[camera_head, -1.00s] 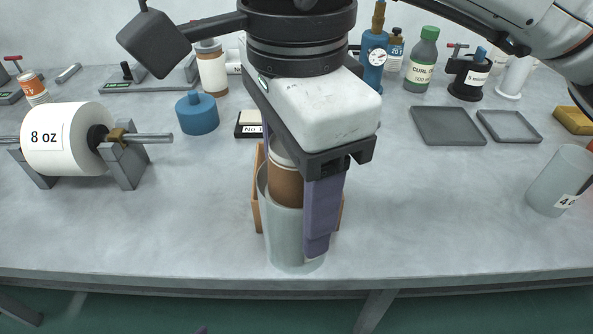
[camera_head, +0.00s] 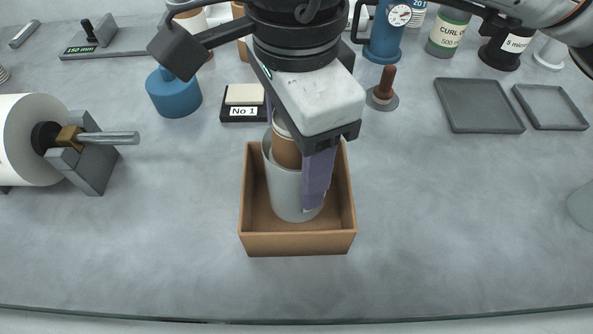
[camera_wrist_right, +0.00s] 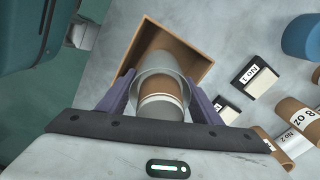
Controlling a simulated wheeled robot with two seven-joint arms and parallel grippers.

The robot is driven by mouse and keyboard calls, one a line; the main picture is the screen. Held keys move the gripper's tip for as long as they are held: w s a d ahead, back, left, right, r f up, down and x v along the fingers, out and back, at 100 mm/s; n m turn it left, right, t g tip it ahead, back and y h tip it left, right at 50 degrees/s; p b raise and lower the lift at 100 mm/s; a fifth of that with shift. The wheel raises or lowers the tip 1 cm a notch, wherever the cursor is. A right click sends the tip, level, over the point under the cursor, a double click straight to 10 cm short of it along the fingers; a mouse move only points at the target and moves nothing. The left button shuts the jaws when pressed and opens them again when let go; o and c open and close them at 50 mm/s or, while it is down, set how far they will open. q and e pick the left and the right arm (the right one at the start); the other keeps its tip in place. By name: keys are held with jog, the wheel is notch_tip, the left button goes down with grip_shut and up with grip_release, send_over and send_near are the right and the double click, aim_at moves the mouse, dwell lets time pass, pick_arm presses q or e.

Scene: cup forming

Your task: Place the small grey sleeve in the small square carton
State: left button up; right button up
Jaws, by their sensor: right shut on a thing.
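The small grey sleeve (camera_head: 286,192) stands about upright within the walls of the small square brown carton (camera_head: 297,244). A brown and white paper cup (camera_head: 286,153) sits inside its top. My right gripper (camera_head: 294,186) is shut on the sleeve, with one purple finger along its right side; the other is mostly hidden. The right wrist view shows the sleeve's rim (camera_wrist_right: 143,79) around the cup (camera_wrist_right: 165,89) between both fingers, with the carton (camera_wrist_right: 196,62) beyond. I cannot tell whether the sleeve touches the carton floor. My left gripper is not in view.
A paper roll (camera_head: 28,140) on a stand is at left. A blue weight (camera_head: 174,95) and a black "No 1" block (camera_head: 243,104) lie behind the carton. Two grey trays (camera_head: 479,105) are at right. The table beside and before the carton is clear.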

jog(key=shift+f, duration=1.85)
jog(key=shift+f, duration=0.1)
jog(key=shift+f+b, duration=0.2)
jog(key=shift+b, duration=0.15)
jog(key=o, duration=1.1)
jog(key=shift+r, duration=0.1)
jog(key=shift+c, duration=0.2)
notch_tip(320, 180, up, 12)
jog(key=shift+r+p, duration=0.2)
jog(key=shift+p, duration=0.35)
